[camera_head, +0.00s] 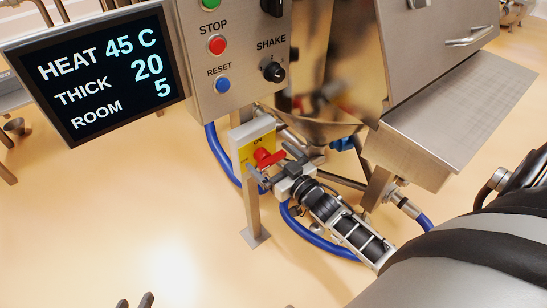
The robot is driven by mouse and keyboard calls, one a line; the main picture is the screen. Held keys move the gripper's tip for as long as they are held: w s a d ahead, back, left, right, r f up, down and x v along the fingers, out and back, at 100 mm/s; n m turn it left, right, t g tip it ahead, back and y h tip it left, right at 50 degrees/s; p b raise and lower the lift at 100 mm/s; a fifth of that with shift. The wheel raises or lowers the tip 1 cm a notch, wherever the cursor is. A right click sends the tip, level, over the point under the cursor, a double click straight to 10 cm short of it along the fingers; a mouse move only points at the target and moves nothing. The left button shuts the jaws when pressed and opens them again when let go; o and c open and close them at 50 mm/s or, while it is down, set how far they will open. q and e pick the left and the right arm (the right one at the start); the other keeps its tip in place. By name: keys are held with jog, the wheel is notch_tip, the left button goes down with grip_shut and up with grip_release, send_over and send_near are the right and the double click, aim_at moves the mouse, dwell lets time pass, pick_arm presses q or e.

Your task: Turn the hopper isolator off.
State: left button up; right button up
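The hopper isolator (241,150) is a pale box with a yellow face on a metal post, below the button panel. The fingers and gripper body hide the lower right of the face. Only the fingertips of my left gripper (134,301) show at the bottom edge, apart and empty.
The button panel (238,60) with stop, reset and shake controls is above the isolator. A display screen (105,72) hangs at left. The steel hopper (325,70) and a metal shelf (455,115) are at right. Blue hoses (322,243) curve below. The floor at lower left is clear.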

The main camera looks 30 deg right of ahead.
jog(key=shift+s, duration=0.55)
pick_arm(q)
jog(key=r+p, duration=0.1)
jog(key=a+r+p, duration=0.1)
jog(key=p, duration=0.1)
jog(key=shift+s, duration=0.35)
pick_arm(e)
jog(key=s+d, duration=0.1)
jog(key=s, duration=1.3)
jog(key=shift+s+d, duration=0.15)
jog(key=shift+s, duration=0.25)
pick_arm(q)
jog(key=shift+s+f, duration=0.1)
jog(key=shift+f, duration=0.05)
